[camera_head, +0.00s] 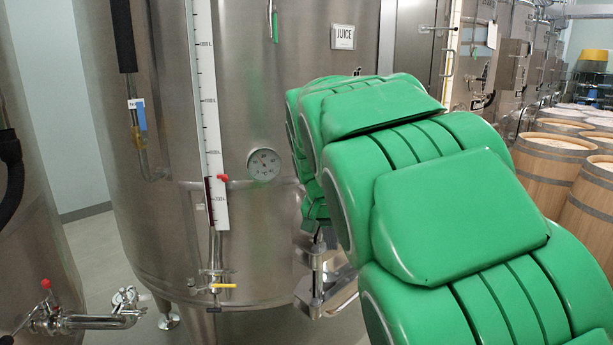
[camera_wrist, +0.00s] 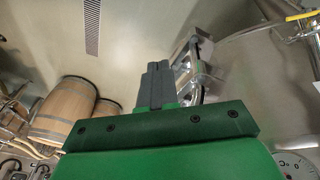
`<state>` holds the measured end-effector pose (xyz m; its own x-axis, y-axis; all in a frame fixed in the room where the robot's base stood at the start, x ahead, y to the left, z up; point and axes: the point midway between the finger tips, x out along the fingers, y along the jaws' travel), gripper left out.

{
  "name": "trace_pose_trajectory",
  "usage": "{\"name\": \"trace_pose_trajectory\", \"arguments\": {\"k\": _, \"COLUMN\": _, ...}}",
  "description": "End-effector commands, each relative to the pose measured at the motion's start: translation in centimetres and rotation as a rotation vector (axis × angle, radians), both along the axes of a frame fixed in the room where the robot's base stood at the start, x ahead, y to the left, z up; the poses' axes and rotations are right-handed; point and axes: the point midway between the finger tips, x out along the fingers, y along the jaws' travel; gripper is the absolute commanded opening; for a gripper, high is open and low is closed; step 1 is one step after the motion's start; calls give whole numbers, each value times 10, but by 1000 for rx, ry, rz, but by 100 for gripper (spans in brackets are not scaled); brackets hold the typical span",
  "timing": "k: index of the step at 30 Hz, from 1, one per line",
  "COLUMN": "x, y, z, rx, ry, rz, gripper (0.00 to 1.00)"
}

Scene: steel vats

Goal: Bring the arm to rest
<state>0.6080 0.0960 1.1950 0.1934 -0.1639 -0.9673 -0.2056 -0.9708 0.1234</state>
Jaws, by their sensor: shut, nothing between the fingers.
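My green arm (camera_head: 450,215) reaches from the lower right toward the large steel vat (camera_head: 250,130) in the head view. Just right of the fingers, in the wrist view, is a metal fitting (camera_wrist: 188,72) on the vat side. I cannot tell how far apart they are.
The vat carries a round dial gauge (camera_head: 263,164), a white level scale (camera_head: 208,110), a yellow-handled valve (camera_head: 222,286) and a "JUICE" sign (camera_head: 343,37). A red-knobbed valve (camera_head: 46,284) juts out at lower left. Wooden barrels (camera_head: 550,165) stand at right. Floor shows between the vats.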

Motion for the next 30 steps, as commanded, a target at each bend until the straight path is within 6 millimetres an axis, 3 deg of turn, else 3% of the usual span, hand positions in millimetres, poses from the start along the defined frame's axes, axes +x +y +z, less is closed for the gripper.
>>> {"name": "trace_pose_trajectory", "arguments": {"k": 6, "x": -55, "y": -44, "z": 3, "rx": -1, "ry": 36, "rz": -26, "gripper": 0}}
{"name": "trace_pose_trajectory", "arguments": {"k": 15, "x": -134, "y": -87, "z": -6, "rx": 6, "ry": 92, "rz": -33, "gripper": 0}}
{"name": "trace_pose_trajectory", "arguments": {"k": 24, "x": -216, "y": -113, "z": -26, "rx": 17, "ry": 156, "rz": -6, "gripper": 0}}
{"name": "trace_pose_trajectory", "arguments": {"k": 30, "x": -281, "y": -115, "z": -51, "rx": 52, "ry": 228, "rz": 50, "gripper": 0}}
